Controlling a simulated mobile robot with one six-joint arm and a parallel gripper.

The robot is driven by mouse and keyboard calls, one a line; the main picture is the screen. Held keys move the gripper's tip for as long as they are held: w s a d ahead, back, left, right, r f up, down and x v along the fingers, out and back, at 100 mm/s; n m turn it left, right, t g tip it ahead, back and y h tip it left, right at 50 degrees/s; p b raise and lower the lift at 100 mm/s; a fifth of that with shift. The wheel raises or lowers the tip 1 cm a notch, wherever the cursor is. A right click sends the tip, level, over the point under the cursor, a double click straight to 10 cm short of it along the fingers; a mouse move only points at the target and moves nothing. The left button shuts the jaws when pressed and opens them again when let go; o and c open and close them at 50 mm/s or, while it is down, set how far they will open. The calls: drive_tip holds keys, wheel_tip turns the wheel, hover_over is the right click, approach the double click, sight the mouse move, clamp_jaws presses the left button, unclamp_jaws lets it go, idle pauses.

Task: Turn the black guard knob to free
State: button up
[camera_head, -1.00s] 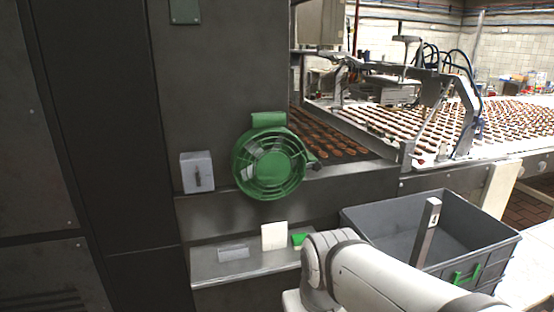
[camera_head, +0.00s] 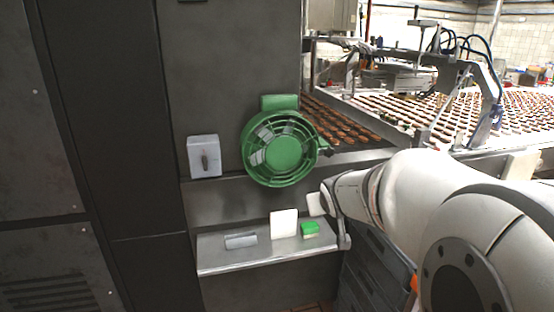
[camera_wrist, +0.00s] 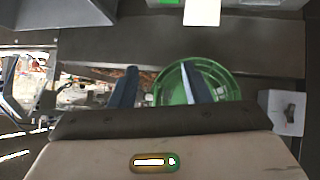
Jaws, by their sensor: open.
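The green round fan guard (camera_head: 281,150) is mounted on the dark machine wall, with its slatted ring closed over the opening. A small black knob (camera_head: 326,149) sticks out at its right edge in the head view. In the wrist view, the green guard (camera_wrist: 231,84) appears behind my fingers, one finger overlapping it. The black knob cannot be made out clearly there. My gripper (camera_wrist: 160,86) is open, with nothing seen between its two dark fingers. In the head view my arm comes in from the right, and its end is below and right of the guard, apart from the knob.
A grey switch box (camera_head: 204,157) is on the wall left of the guard. A metal shelf (camera_head: 262,258) below holds a white card (camera_head: 284,224), a green block (camera_head: 310,229) and a grey piece (camera_head: 241,240). My arm partly hides a dark grey crate (camera_head: 372,272). Conveyors lie behind.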

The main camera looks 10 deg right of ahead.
sight(330, 153)
drive_tip(key=w+d+n+t+y, duration=0.1)
drive_tip(key=w+d+t, duration=0.1)
drive_tip(key=w, duration=0.5)
drive_tip(key=w+d+r+n+t+y+b, duration=0.1)
drive_tip(key=w+d+t, duration=0.2)
drive_tip(key=w+d, duration=0.2)
drive_tip(key=w+d+n+t+y+b, duration=0.1)
drive_tip(key=w+d+t, duration=0.2)
drive_tip(key=w, duration=0.8)
drive_tip(key=shift+d+r+n, duration=0.2)
drive_tip(key=shift+r+n, duration=0.2)
drive_tip(key=c, duration=0.7)
